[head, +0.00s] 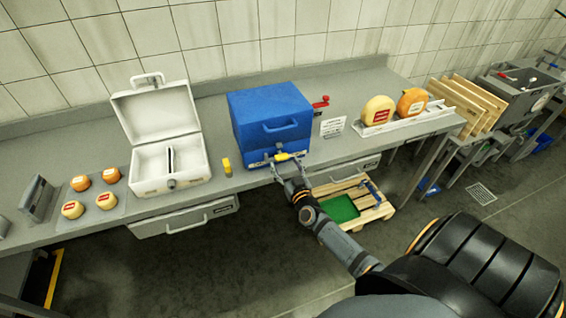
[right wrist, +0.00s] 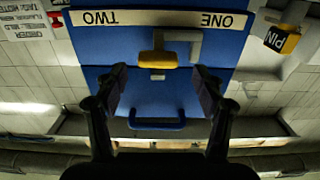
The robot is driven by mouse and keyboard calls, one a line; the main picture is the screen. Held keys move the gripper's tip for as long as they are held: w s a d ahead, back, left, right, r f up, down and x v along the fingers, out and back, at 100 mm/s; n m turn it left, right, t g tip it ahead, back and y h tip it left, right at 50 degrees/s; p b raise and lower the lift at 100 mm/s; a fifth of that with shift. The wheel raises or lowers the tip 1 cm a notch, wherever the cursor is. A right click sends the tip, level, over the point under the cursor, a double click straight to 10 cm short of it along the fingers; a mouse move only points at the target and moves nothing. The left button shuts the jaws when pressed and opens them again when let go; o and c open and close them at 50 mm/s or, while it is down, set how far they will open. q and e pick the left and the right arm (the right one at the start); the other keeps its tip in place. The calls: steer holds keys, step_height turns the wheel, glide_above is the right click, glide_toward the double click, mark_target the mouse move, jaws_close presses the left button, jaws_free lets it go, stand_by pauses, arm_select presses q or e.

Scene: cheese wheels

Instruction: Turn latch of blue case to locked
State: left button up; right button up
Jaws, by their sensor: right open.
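The blue case (head: 268,112) stands closed on the workbench, with a handle on its front. Its yellow latch (head: 282,157) is low on the front face. In the right wrist view, which is upside down, the yellow latch (right wrist: 157,63) sits beside a pale L-shaped bracket (right wrist: 190,40), near a strip reading "ONE" and "TWO". My right gripper (head: 285,163) is in front of the case. In the wrist view the right gripper (right wrist: 160,80) is open, one finger on each side of the latch, with gaps visible. My left gripper is out of view.
An open white case (head: 160,125) stands left of the blue one, with a small yellow block (head: 227,166) between them. A red crank (head: 321,101) and a sign (head: 332,127) are to its right. Cheese wheels (head: 378,111) stand farther right; a pallet (head: 372,205) lies below.

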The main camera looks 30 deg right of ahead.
steer(key=shift+d+x, duration=0.2)
steer(key=shift+x, duration=0.85)
steer(key=shift+a, duration=0.1)
steer(key=shift+c, duration=0.6)
steer(key=c, duration=1)
steer(key=shift+c, duration=0.2)
